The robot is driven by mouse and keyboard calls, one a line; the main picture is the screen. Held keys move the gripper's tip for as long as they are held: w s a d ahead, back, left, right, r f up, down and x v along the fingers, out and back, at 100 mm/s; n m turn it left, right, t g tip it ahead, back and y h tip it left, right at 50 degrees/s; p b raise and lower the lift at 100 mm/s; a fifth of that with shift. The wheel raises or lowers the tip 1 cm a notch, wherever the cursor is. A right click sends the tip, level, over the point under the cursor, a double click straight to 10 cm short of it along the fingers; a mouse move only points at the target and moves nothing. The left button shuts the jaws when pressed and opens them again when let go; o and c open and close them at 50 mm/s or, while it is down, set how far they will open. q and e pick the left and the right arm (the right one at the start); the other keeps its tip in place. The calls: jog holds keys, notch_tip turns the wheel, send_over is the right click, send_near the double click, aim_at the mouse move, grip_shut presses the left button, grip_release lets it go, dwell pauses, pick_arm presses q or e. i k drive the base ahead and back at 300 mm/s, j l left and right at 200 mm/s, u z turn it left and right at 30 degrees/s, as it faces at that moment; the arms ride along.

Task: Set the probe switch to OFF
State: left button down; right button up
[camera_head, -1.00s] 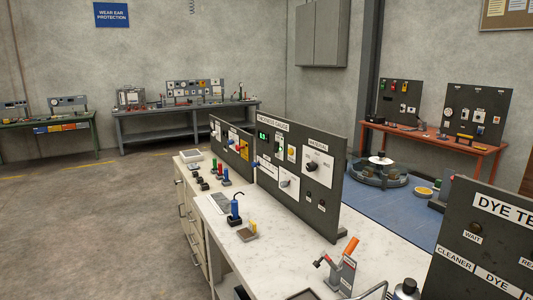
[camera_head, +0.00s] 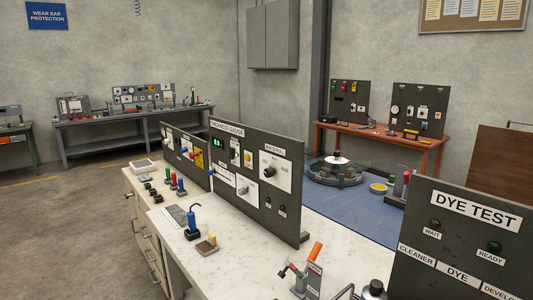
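The dark panel headed THICKNESS GAUGE (camera_head: 278,139) stands upright on the white bench. It carries a green lit display (camera_head: 217,142), a MATERIAL dial (camera_head: 269,172) on a white plate and a knob (camera_head: 242,189) lower down. A small white switch plate (camera_head: 235,151) sits beside the display, next to a plate with a yellow part (camera_head: 248,158). The small labels are too small to read, so I cannot tell which control is the probe switch or how it is set. Neither of my grippers is in view.
A blue-handled tool (camera_head: 193,221) in a black base and a small block (camera_head: 207,245) stand on the bench before the panel. A clamp with an orange handle (camera_head: 315,252) is at the near edge. The DYE TEST panel (camera_head: 409,238) stands at right. Open floor (camera_head: 60,235) lies left.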

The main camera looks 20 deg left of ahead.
aim_at(232, 150)
jog(key=i+j+z, duration=0.2)
jog(key=j+z, duration=0.25)
jog(key=j, duration=0.7)
jog(key=j+z, duration=0.45)
jog(key=j, duration=0.7)
jog(key=j+z, duration=0.1)
jog(key=j, duration=2.65)
jog(key=k, duration=0.05)
